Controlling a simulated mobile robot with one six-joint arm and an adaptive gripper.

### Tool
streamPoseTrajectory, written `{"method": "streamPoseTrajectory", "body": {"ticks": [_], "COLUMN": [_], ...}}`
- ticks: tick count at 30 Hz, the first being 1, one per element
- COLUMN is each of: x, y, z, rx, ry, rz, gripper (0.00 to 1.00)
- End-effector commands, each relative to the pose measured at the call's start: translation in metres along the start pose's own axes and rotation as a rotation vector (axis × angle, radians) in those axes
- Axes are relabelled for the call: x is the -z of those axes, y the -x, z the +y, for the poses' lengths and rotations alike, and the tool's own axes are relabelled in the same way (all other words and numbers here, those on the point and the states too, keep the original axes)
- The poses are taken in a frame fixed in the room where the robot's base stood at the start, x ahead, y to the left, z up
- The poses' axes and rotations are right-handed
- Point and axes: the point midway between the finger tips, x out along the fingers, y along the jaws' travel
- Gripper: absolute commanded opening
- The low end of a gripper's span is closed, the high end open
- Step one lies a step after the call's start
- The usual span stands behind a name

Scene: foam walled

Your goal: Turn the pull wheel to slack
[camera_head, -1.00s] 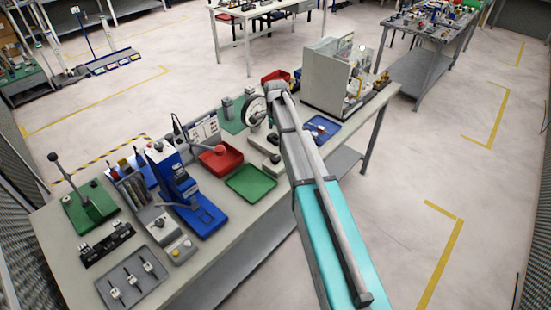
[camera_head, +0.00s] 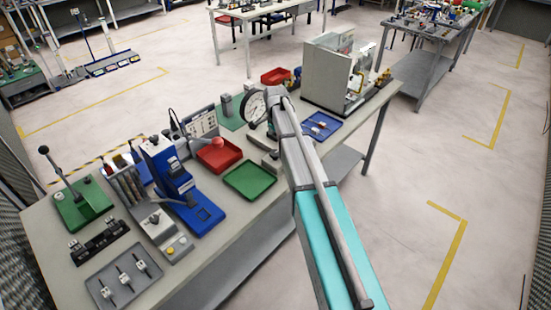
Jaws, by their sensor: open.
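A round wheel-like dial with a white face and dark rim (camera_head: 253,108) stands upright on a device on the workbench, just left of my arm's far end. I cannot tell whether it is the pull wheel or a gauge. Its right edge is close to my arm or behind it. My gripper (camera_head: 271,126) shows only as a small dark part below the grey wrist, close to the dial's right side. Its fingers are mostly hidden and I see nothing held in them. I cannot tell whether it touches the device, whose grey base (camera_head: 268,160) is partly covered by my arm.
The bench also holds a green tray (camera_head: 250,180), a red bin (camera_head: 218,154), a blue press (camera_head: 172,172), a blue tray (camera_head: 321,127) right of my arm and a grey cabinet (camera_head: 326,75) behind it. The floor to the right is clear.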

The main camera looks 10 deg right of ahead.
Motion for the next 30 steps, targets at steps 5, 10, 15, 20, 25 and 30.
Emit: {"method": "streamPoseTrajectory", "body": {"ticks": [5, 10, 15, 20, 25, 30], "x": [0.0, 0.0, 0.0, 0.0, 0.0, 0.0], "y": [-0.018, -0.031, -0.044, -0.057, -0.069, -0.078], "z": [0.0, 0.0, 0.0, 0.0, 0.0, 0.0], "rx": [0.0, 0.0, 0.0, 0.0, 0.0, 0.0], "ry": [0.0, 0.0, 0.0, 0.0, 0.0, 0.0], "rz": [0.0, 0.0, 0.0, 0.0, 0.0, 0.0], "gripper": [1.0, 1.0, 1.0, 1.0, 1.0, 1.0]}}
